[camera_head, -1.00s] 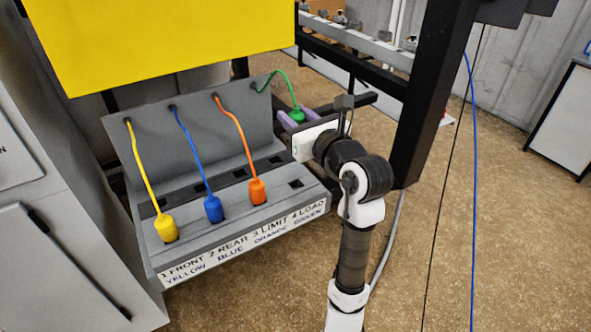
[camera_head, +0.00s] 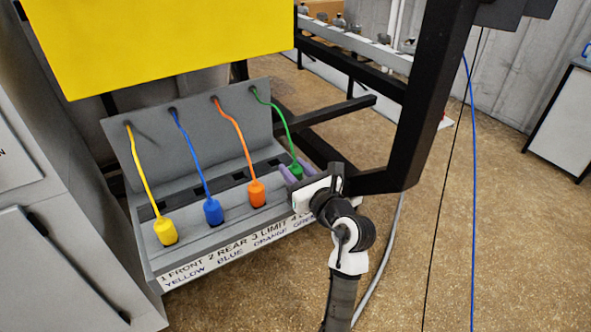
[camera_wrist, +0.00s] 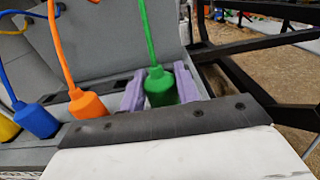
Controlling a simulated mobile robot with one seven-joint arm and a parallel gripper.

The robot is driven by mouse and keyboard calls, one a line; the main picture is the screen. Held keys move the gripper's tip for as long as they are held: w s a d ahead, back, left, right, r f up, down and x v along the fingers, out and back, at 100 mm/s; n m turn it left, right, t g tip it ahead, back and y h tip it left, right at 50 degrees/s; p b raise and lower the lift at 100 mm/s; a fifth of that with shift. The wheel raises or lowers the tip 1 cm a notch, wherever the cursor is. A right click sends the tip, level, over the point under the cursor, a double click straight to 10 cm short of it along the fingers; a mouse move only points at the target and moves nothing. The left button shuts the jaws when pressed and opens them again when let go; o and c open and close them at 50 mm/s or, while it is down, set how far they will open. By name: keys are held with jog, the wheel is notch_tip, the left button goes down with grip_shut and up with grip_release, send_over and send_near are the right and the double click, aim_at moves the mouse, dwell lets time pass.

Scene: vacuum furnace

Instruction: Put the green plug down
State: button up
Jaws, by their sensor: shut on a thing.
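The green plug (camera_head: 296,168) hangs on its green cable at the right end of the grey socket panel (camera_head: 222,208). My gripper (camera_head: 297,172) has its purple fingers on both sides of the plug. In the wrist view the green plug (camera_wrist: 159,88) stands upright between the two purple fingers of my gripper (camera_wrist: 160,92). The plug is at the fourth position, right of the orange plug (camera_head: 257,193). Its lower end and the socket under it are hidden, so I cannot tell whether it touches the panel.
The blue plug (camera_head: 213,211) and yellow plug (camera_head: 165,231) sit in the panel's front row, left of the orange one. A black frame post (camera_head: 425,100) and its crossbar stand close to the right of my arm. A yellow panel (camera_head: 170,40) overhangs the back.

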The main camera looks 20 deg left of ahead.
jog(key=shift+f, duration=0.1)
jog(key=shift+f, duration=0.3)
jog(key=o, duration=1)
jog(key=shift+r, duration=0.1)
jog(key=shift+c, duration=0.2)
